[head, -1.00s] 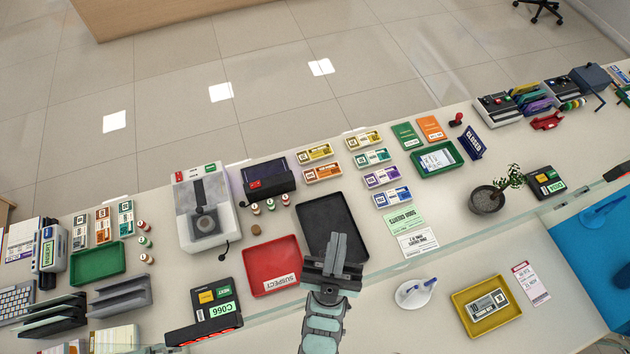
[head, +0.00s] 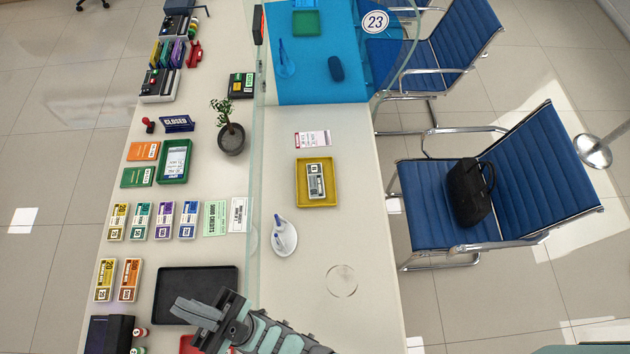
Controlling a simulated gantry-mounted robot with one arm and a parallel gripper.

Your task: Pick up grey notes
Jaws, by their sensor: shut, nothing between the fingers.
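A bundle of grey notes (head: 316,181) lies in a small yellow tray (head: 301,201) on the customer side of the counter, beyond the glass screen. My gripper (head: 190,312) is shut and empty. In the picture it lies over the lower edge of the black tray (head: 205,282), on the teller side, below and to the left of the yellow tray and well apart from it. No part of the grey bundle is covered by my arm.
A glass screen (head: 254,150) runs between the black and yellow trays. A pen stand (head: 283,236) stands below the yellow tray, and a pink-and-white slip (head: 313,139) lies above it. Coloured note bundles (head: 163,220) and a potted plant (head: 231,138) occupy the teller side.

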